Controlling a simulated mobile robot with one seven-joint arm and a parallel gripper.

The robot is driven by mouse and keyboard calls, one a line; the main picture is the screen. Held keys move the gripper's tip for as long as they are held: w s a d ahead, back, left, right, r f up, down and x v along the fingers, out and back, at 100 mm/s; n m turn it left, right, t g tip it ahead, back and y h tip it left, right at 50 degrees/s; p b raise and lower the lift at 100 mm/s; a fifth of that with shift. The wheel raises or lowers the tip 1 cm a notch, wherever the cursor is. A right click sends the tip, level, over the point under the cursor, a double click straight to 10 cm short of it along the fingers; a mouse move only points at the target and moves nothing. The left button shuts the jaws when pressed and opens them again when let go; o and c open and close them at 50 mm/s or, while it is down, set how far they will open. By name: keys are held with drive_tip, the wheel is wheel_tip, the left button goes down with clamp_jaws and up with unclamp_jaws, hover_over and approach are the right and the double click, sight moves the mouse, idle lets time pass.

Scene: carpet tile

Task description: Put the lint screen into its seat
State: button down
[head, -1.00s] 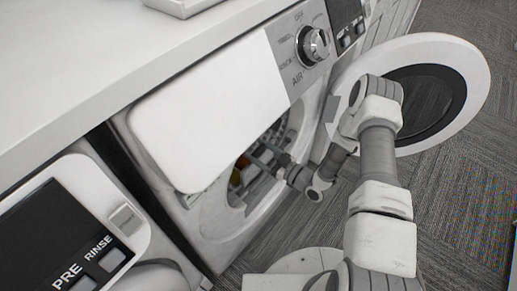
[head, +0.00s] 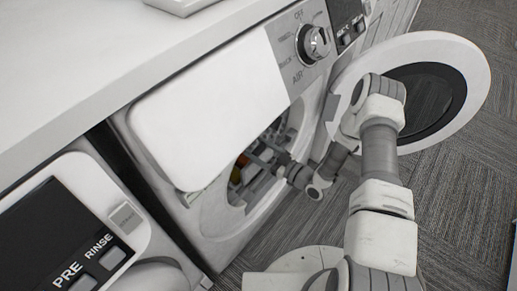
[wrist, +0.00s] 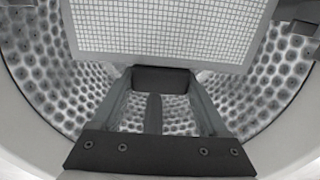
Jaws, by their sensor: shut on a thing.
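The lint screen (wrist: 165,28) is a pale framed panel with a fine white grid, at the top of the wrist view. Its dark handle block (wrist: 160,76) is between the tips of my gripper (wrist: 160,84), which is shut on it. The panel is beyond the fingertips, in front of the dimpled drum wall, and its upper part is cut off by the picture edge. In the head view my gripper (head: 262,156) reaches inside the dryer's round opening, and the screen is too small and shadowed to make out clearly. I cannot make out the seat.
The dryer's round door (head: 468,75) stands open to the right, beside my arm. The opening's pale rim (head: 226,222) surrounds my gripper. Something orange (head: 236,174) shows inside the drum. A white panel (head: 205,115) covers the dryer's upper front. Carpet floor (head: 470,215) is clear at right.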

sight(259, 170)
drive_tip(key=shift+f, duration=6.05)
unclamp_jaws()
drive_tip(key=shift+s+d, duration=0.15)
